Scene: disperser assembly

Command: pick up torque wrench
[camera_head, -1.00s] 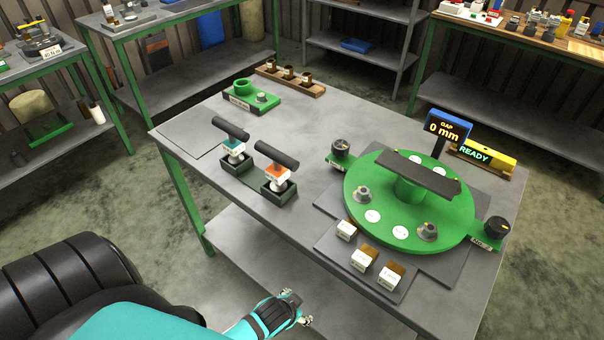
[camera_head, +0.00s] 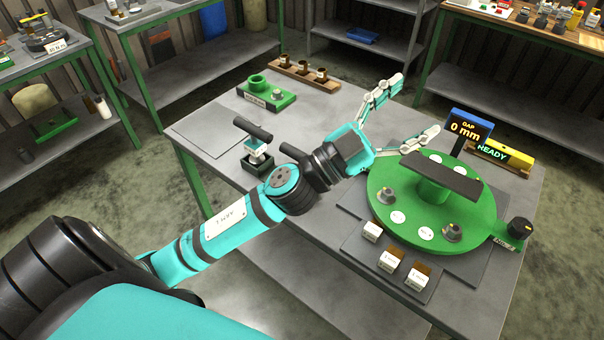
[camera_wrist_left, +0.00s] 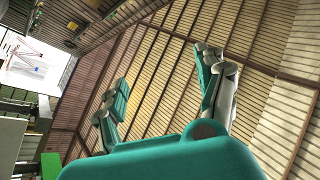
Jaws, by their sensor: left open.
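A T-handled tool with a black bar grip and a teal-marked white body (camera_head: 258,148) stands upright in a dark holder at the table's left side. It may be the torque wrench; I cannot read its label. The place of a second, orange-marked T-handled tool is hidden behind my left arm. My left gripper (camera_head: 416,104) is open and empty above the table, right of the teal-marked tool and near the green disc. In the left wrist view its two spread fingers (camera_wrist_left: 163,68) have only wall and roof panels behind them. My right gripper is not in view.
A round green fixture (camera_head: 385,206) with a dark bar across it fills the table's right side. A gap display (camera_head: 465,128) stands behind it. Small labelled blocks (camera_head: 388,260) lie in front. A green block (camera_head: 266,95) and a wooden rack (camera_head: 303,73) are at the back.

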